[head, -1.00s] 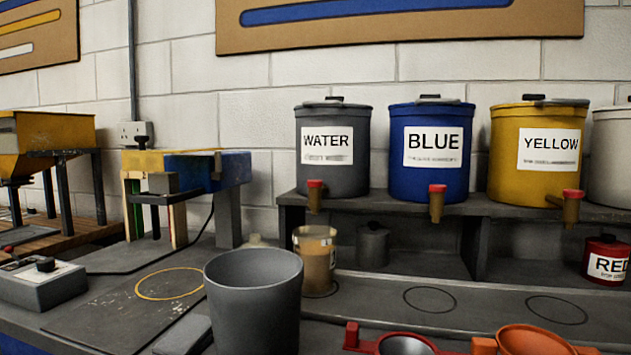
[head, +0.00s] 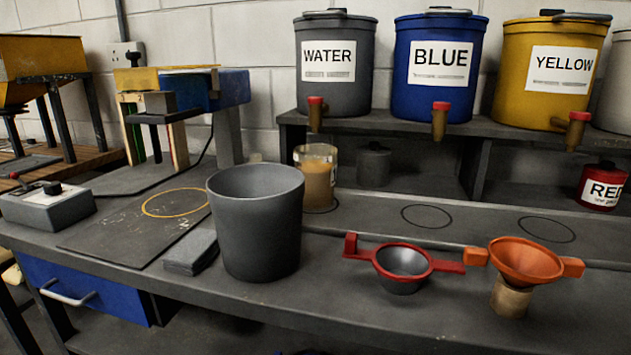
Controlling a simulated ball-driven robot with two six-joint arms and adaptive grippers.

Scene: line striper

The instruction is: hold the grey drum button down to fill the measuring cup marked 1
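The grey drum (head: 333,92) labelled WATER stands on the raised shelf. Its tap carries a red button (head: 316,101) and points down. A clear cup (head: 317,180) stands below that tap on the bench ledge. Its lower part looks tan and its upper part clear; I cannot make out a mark 1 on it. No stream shows between tap and cup. Neither of my grippers is in view.
A blue drum (head: 431,75) and a yellow drum (head: 548,75) stand to the right. A large grey bucket (head: 254,230), a red-handled strainer (head: 403,275) and an orange funnel (head: 525,262) are in front. Two ringed spots right of the cup are empty.

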